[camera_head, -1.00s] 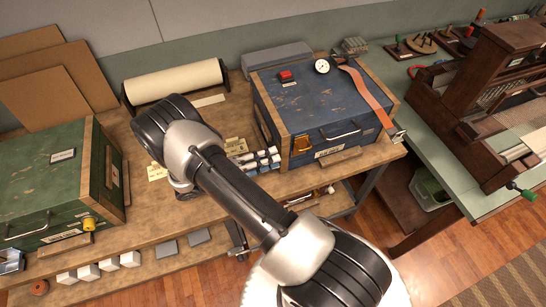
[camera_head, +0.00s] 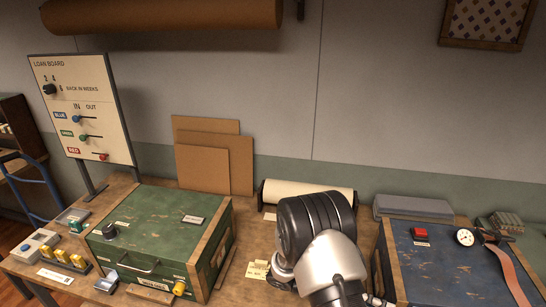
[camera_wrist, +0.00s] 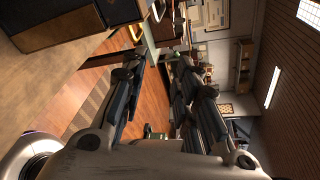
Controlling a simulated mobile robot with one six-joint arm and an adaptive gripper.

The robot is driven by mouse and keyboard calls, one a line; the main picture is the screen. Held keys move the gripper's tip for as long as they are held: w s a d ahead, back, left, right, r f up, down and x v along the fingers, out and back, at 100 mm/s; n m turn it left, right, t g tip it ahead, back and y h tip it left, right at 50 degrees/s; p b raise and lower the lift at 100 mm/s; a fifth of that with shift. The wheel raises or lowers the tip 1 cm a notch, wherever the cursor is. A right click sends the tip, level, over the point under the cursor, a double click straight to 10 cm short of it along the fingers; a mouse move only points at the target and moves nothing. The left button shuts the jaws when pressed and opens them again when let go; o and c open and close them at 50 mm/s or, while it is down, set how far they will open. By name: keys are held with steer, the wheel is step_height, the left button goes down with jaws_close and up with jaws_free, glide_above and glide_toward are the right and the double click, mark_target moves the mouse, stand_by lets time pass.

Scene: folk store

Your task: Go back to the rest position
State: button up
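My gripper (camera_wrist: 160,68) shows in the wrist view with its dark fingers spread apart. Nothing is held between them; wood floor and distant furniture show in the gap. In the head view my arm rises from the lower edge, in front of the bench between the green case (camera_head: 165,232) and the blue case (camera_head: 455,262). My gripper cannot be made out in the head view.
A loan board (camera_head: 85,108) with a knob and sliders stands at the left. A paper roll (camera_head: 305,193) lies behind my arm, with cardboard sheets (camera_head: 215,165) against the wall. In the wrist view, dark wooden furniture (camera_wrist: 50,22) is at the upper left.

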steer(key=s+a+r+m+t+y+b, duration=0.1)
steer(key=s+a+r+m+t+y, duration=0.4)
steer(key=r+m, duration=0.4)
steer(key=s+a+r+m+t+y+b, duration=0.1)
steer(key=s+a+r+m+t+y, duration=0.4)
steer(key=m, duration=1.2)
steer(key=s+a+r+y, duration=0.2)
steer(key=s+r+y, duration=0.2)
steer(key=s+r, duration=0.1)
steer(key=shift+s+a+t+y, duration=0.2)
steer(key=shift+a+t+y, duration=0.1)
steer(key=shift+a+t, duration=0.1)
steer(key=shift+d, duration=0.15)
